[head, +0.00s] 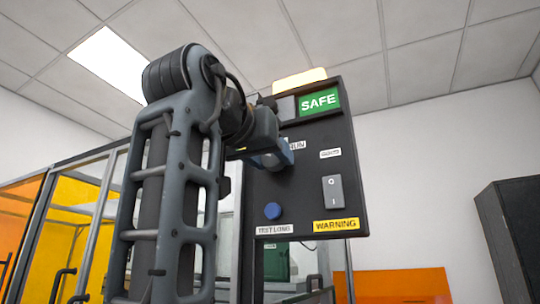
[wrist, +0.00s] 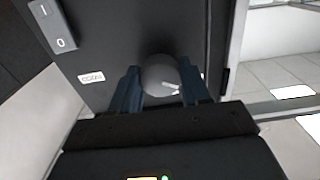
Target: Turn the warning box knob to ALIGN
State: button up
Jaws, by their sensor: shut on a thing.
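The warning box (head: 308,215) is a dark upright panel with a green SAFE sign (head: 319,101) and a yellow WARNING label (head: 336,225). Its round grey knob (wrist: 158,72) shows in the wrist view, with a short white mark toward the lower right. My gripper (wrist: 161,82) is shut on the knob, with one dark blue finger on each side. In the head view my gripper (head: 272,155) reaches the panel's left part and mostly hides the knob. A label (head: 297,145) beside it is partly covered and seems to end in "UN". I cannot see an ALIGN label.
A rocker switch (head: 333,191) sits right of the knob; it also shows in the wrist view (wrist: 52,25). A blue button (head: 273,211) is below, above a TEST LONG label (head: 274,230). Orange-yellow glazed panels (head: 75,215) stand at the left, and a dark cabinet (head: 510,225) at the right.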

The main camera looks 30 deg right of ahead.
jog(key=shift+c, duration=0.9)
jog(key=m+b, duration=0.2)
jog(key=m, duration=0.3)
jog(key=shift+m, duration=0.4)
jog(key=m+b, duration=0.1)
jog(key=m, duration=0.4)
jog(key=shift+w+r+m, duration=0.1)
jog(key=shift+m, duration=0.3)
jog(key=o, duration=1.1)
jog(key=shift+c, duration=0.2)
